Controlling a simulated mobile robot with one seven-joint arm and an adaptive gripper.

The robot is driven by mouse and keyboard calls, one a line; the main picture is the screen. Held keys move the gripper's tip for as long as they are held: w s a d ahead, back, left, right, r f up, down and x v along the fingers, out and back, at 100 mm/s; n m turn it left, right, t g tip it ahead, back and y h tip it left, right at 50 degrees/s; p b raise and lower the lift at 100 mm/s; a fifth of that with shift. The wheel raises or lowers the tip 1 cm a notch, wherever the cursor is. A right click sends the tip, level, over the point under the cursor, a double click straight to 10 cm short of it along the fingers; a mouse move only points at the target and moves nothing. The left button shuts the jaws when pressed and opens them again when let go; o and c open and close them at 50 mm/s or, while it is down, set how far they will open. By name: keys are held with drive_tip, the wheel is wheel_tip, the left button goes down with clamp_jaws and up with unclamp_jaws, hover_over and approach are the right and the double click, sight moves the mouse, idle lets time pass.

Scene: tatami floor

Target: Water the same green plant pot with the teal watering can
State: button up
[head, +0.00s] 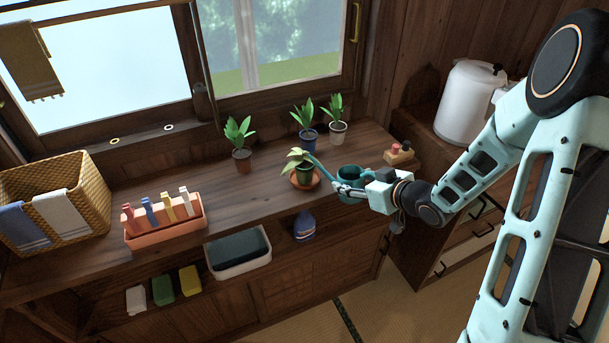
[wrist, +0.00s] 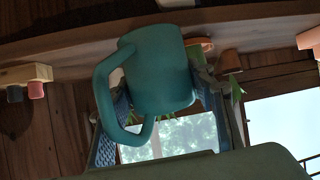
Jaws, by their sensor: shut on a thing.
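The teal watering can (head: 349,173) is held by my gripper (head: 345,188) above the front right part of the wooden counter. The can hides much of the plant there. I cannot tell whether water is flowing.
Three other potted plants stand behind: in a brown pot (head: 242,161), a blue pot (head: 308,139) and a white pot (head: 337,132). A terracotta box (head: 165,231) of coloured pegs and a wicker basket (head: 90,185) are left. A white urn (head: 468,105) stands right.

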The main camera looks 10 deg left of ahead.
idle(0.3)
drive_tip(key=r+p, duration=0.1)
drive_tip(key=d+r+p, duration=0.1)
drive_tip(key=p, duration=0.1)
drive_tip(key=d+r+p, duration=0.1)
drive_tip(key=r, duration=0.1)
drive_tip(key=shift+s, duration=0.35)
drive_tip(key=shift+s+d+r+p, duration=0.2)
drive_tip(key=shift+d+r+p, duration=0.2)
drive_tip(key=shift+r+p, duration=0.3)
drive_tip(key=shift+f, duration=0.15)
drive_tip(key=w+d+r+m+t+h+p, duration=0.1)
drive_tip(key=d+r+m+h+p, duration=0.1)
drive_tip(key=r, duration=0.5)
drive_tip(key=w+d+r+m+t+h+p, duration=0.1)
drive_tip(key=w+d+r+m+h+p, duration=0.1)
drive_tip(key=r, duration=0.6)
drive_tip(key=w+d+r+m+t+h+p, duration=0.1)
drive_tip(key=d+r+m+h+p, duration=0.2)
drive_tip(key=r, duration=0.5)
drive_tip(key=shift+w+d+m+h, duration=0.25)
drive_tip(key=shift+d+m+h, duration=0.3)
drive_tip(key=shift+d, duration=0.55)
